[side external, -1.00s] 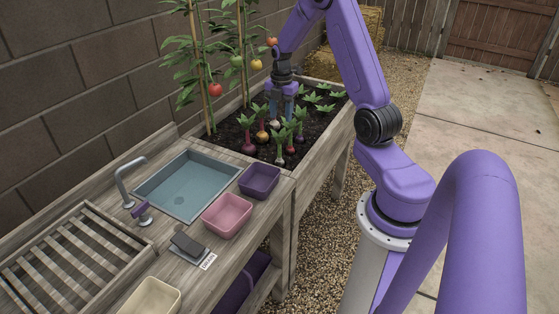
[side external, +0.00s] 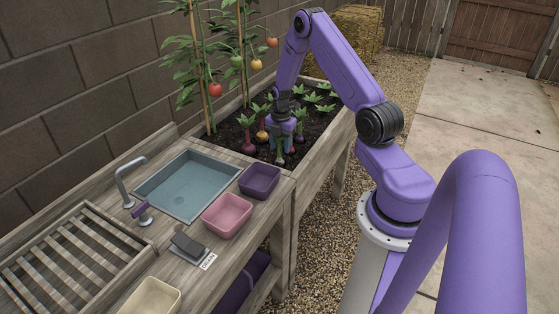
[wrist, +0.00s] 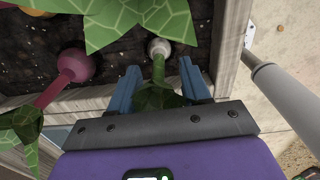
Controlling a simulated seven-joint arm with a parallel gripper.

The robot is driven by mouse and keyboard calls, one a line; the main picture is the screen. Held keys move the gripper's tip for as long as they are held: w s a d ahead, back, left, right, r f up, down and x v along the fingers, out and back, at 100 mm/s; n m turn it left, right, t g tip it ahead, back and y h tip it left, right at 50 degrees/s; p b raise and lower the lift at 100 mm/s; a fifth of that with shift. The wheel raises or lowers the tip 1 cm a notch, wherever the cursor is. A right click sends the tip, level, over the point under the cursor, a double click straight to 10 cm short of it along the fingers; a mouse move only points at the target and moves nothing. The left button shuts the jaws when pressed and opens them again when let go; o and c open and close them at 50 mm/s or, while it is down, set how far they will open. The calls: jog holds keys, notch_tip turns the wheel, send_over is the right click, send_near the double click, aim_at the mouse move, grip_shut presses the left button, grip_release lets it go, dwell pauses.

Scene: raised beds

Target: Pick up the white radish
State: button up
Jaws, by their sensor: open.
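The white radish (wrist: 159,47) sits in dark soil, a pale round bulb, with its green stem running back toward my gripper and its leaves near the palm. It also shows as a small pale bulb (side external: 280,160) at the front of the bed in the side view. My gripper (wrist: 157,72) is open, its blue fingers on either side of the stem, with the bulb just beyond the fingertips. In the side view my gripper (side external: 284,140) is low among the front plants and hides some of them.
A magenta root (wrist: 76,65) grows left of the radish, with large leaves overhead. The wooden bed wall (wrist: 231,45) is close on the right. A purple bin (side external: 260,181), pink bin (side external: 227,215) and sink (side external: 186,186) lie in front. Tomato plants (side external: 209,70) stand behind left.

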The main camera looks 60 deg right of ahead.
aim_at(279, 160)
jog(key=shift+w+a+f, duration=0.1)
jog(key=shift+f, duration=2.1)
grip_shut()
